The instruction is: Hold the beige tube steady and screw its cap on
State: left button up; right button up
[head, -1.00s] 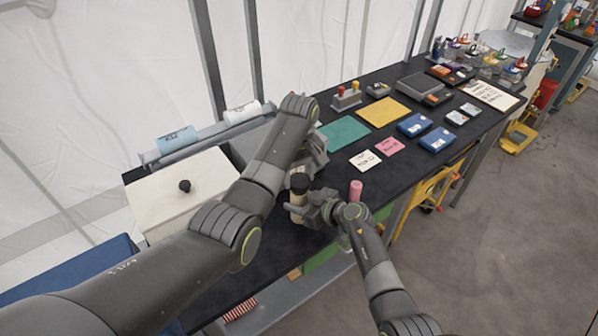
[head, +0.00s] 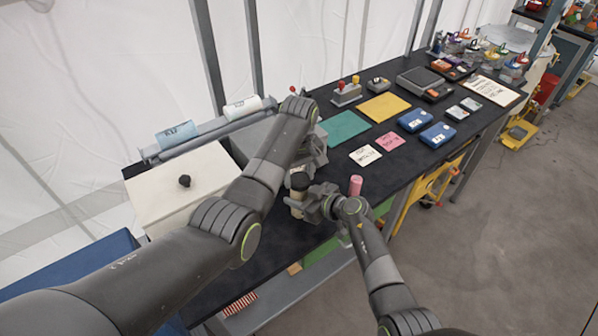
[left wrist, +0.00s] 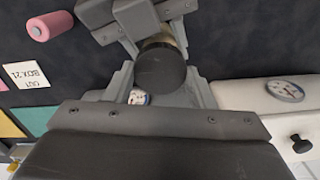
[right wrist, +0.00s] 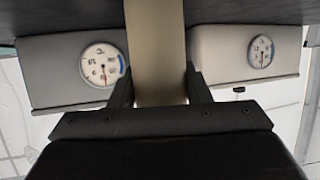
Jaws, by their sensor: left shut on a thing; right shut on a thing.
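The beige tube (head: 296,207) stands upright near the front edge of the black table, with a dark cap (head: 299,181) on top. My right gripper (head: 318,206) is shut on the tube's body; in the right wrist view the beige tube (right wrist: 156,60) runs between its fingers. My left gripper (left wrist: 163,88) is shut on the cap, which shows as a dark disc (left wrist: 161,70) between its fingers. The cap sits at the tube's top; whether its thread is engaged cannot be told. In the head view the left fingers are partly hidden by the arm.
A pink cylinder (head: 355,186) stands just right of the tube. A white box with a black knob (head: 184,181) lies to the left. Cards, a green mat (head: 344,127), a yellow mat (head: 385,106) and blue boxes (head: 437,135) lie farther along the table. Gauges (right wrist: 103,65) show behind the tube.

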pick_arm(q)
jog(key=shift+f, duration=0.55)
dwell(0.4)
jog(key=m, duration=0.3)
dwell(0.3)
jog(key=o, duration=0.9)
jog(key=shift+o, duration=0.2)
jog(key=shift+r, duration=2.25)
